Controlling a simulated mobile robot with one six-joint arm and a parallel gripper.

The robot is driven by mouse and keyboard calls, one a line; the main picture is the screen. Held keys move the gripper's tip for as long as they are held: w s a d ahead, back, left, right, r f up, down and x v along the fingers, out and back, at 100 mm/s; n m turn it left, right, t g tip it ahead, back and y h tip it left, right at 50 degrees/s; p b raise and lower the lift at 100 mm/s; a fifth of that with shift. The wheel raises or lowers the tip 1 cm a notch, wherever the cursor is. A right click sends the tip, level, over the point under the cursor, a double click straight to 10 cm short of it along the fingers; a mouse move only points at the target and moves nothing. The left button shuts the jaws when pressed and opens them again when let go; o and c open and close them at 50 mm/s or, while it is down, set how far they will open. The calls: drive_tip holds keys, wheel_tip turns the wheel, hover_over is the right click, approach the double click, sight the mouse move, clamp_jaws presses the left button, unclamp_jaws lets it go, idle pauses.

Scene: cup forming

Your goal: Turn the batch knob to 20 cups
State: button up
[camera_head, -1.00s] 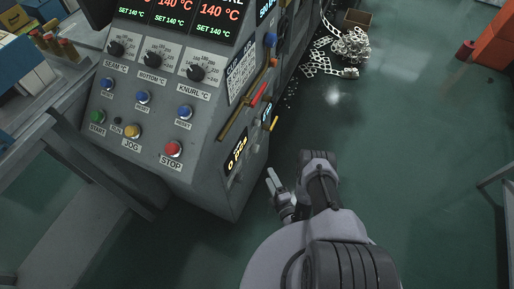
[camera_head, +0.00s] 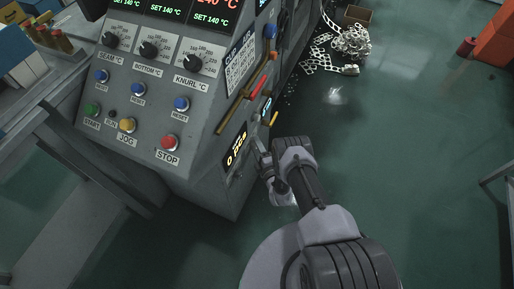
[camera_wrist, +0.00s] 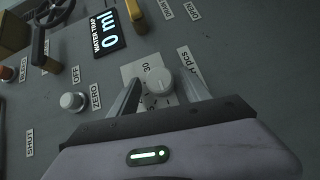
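The batch knob (camera_wrist: 158,81) is a round pale knob on a light plate, seen in the wrist view, with a printed 30 above it. Where its pointer sits is too blurred to tell. My gripper (camera_wrist: 161,78) is open, with one finger left and one right of the knob; a gap shows on both sides. In the head view my gripper (camera_head: 262,155) is at the machine's side panel, by the yellow batch display (camera_head: 236,149) reading 0 pcs. The knob is hidden there.
In the wrist view a white button (camera_wrist: 72,101) marked ZERO and a water display (camera_wrist: 104,31) sit left of the knob. In the head view, levers (camera_head: 254,88) are above my gripper.

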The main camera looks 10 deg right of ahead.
clamp_jaws()
drive_tip(key=shift+r+p, duration=0.15)
drive_tip(key=shift+p, duration=0.15)
drive_tip(key=shift+w+d+r+m+g+y+b, duration=0.15)
drive_tip(key=shift+m+g+y, duration=0.6)
drive_tip(key=shift+m+g, duration=0.8)
drive_tip(key=shift+w+d+r+m+g+y+b, duration=0.15)
drive_tip(key=shift+m+g+y, duration=0.7)
drive_tip(key=shift+g, duration=1.25)
drive_tip(key=shift+w+d+r+m+g+y+b, duration=0.15)
drive_tip(key=shift+m+g+y, duration=0.45)
drive_tip(key=shift+m+g, duration=1.05)
drive_tip(key=shift+f+g, duration=0.1)
drive_tip(key=shift+g, duration=0.2)
